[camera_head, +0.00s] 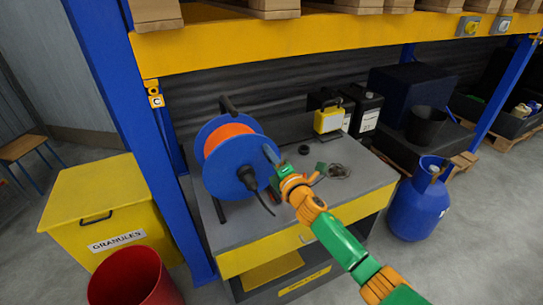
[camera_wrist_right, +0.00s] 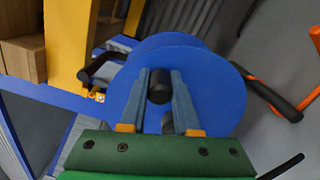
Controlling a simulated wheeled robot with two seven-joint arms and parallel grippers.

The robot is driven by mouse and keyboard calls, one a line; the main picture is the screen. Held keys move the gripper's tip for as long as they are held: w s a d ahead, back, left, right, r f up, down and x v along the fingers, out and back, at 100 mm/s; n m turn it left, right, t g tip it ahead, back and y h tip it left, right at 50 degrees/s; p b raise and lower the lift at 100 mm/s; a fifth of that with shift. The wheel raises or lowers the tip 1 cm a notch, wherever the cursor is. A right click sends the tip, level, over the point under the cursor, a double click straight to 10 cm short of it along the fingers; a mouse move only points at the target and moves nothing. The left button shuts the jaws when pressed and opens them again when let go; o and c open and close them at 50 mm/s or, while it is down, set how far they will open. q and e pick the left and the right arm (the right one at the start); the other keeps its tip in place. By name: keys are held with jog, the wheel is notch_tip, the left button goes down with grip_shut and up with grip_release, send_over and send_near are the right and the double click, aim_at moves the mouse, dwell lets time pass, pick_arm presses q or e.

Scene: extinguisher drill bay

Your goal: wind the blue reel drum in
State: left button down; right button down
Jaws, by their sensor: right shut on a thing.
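The blue reel drum (camera_head: 222,178) stands upright on its black frame on the grey bench, with orange hose or cable wound on it. It also shows in the right wrist view (camera_wrist_right: 215,85), its flat blue face toward the camera. My right gripper (camera_head: 269,168) is at the drum's right face; in the right wrist view its two grey fingers (camera_wrist_right: 160,78) are closed about a black crank knob (camera_wrist_right: 159,91) on that face. The knob is hard to make out in the head view. My left gripper is not in view.
The bench top (camera_head: 235,232) carries a yellow lamp-like box (camera_head: 328,120), black canisters (camera_head: 367,110) and small loose items. A blue gas cylinder (camera_head: 418,205) stands right of it. A yellow granules bin (camera_head: 95,205), red bucket (camera_head: 128,280) and blue rack post (camera_head: 130,120) stand left.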

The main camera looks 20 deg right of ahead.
jog(key=shift+d+f+m+b, duration=0.55)
jog(key=shift+f+m, duration=0.25)
jog(key=shift+m, duration=0.4)
jog(key=c, duration=0.6)
grip_release()
jog(key=shift+c, duration=0.2)
jog(key=shift+s, duration=0.15)
jog(key=s, duration=0.7)
jog(key=shift+d+r, duration=0.15)
jog(key=shift+d, duration=0.05)
jog(key=shift+s, duration=0.1)
